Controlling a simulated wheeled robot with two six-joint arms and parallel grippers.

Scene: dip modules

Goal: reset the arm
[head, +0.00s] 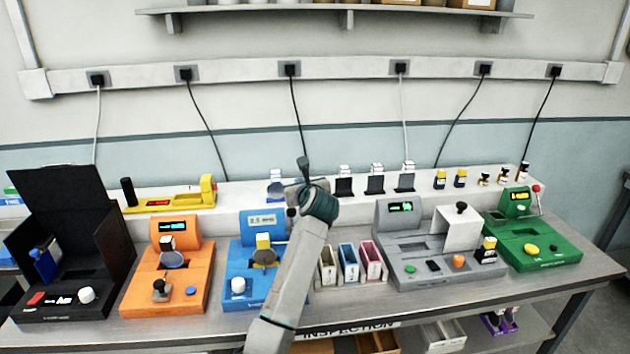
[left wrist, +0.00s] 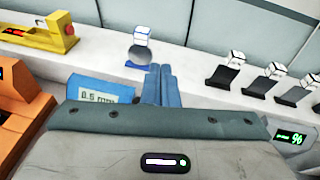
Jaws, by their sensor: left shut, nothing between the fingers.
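My left arm rises from the bottom middle in the head view, in front of the bench. My left gripper (head: 304,170) is above the gap between the blue device (head: 262,222) and the slotted bins (head: 348,258). In the left wrist view its two blue fingers (left wrist: 159,84) lie together, shut and empty. They point at the white back shelf, close below a small stand with a white-topped item (left wrist: 140,45) in that view. My right gripper is not in view.
On the bench (head: 90,326) stand a black box (head: 108,258), an orange device (head: 140,292), a grey device (head: 395,250) and a green device (head: 560,240). Small items and a yellow tool (head: 170,200) sit on the white back shelf. Open air surrounds the raised gripper.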

